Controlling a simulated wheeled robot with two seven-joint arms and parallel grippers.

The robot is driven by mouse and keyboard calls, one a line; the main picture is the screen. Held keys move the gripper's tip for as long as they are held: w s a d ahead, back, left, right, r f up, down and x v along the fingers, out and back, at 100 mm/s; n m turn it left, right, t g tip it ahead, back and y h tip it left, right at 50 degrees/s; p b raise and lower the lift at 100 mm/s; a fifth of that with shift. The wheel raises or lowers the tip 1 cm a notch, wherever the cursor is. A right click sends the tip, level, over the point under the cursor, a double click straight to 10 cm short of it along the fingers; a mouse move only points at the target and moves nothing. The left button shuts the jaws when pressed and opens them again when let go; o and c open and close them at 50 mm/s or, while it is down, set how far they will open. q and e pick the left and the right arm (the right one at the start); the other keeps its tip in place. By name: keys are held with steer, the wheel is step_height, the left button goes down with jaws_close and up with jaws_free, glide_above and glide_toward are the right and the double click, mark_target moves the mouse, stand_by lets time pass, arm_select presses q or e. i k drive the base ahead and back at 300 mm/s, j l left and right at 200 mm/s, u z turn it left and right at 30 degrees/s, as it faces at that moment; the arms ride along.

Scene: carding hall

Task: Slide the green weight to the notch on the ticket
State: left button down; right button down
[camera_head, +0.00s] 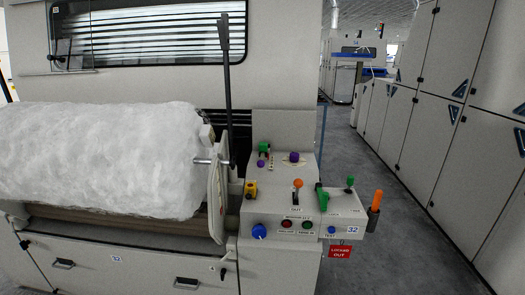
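Several green parts show on the machine's control end. A green block (264,147) sits on the upper sloped panel above a purple knob (261,163). Another green piece (323,197) is at the left end of the small side box, and a green knob (350,181) stands upright on that box. I cannot tell which one is the green weight. The box's front carries a white label reading 32 (353,230); I cannot make out a notch or say which label is the ticket. Neither gripper is in view.
The panel holds a yellow block (251,189), an orange-topped lever (298,185), a blue knob (259,231) and a second purple knob (295,157). White fibre (100,155) fills the left. The aisle floor is clear.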

mark_target(262, 145)
steer(key=i+l+u, duration=0.3)
steer(key=l, duration=0.35)
steer(key=l+u, duration=0.3)
steer(key=l, duration=0.3)
steer(key=i+l+u, duration=0.1)
steer(key=l+u, duration=0.15)
steer(key=l, duration=0.5)
steer(key=u, duration=0.85)
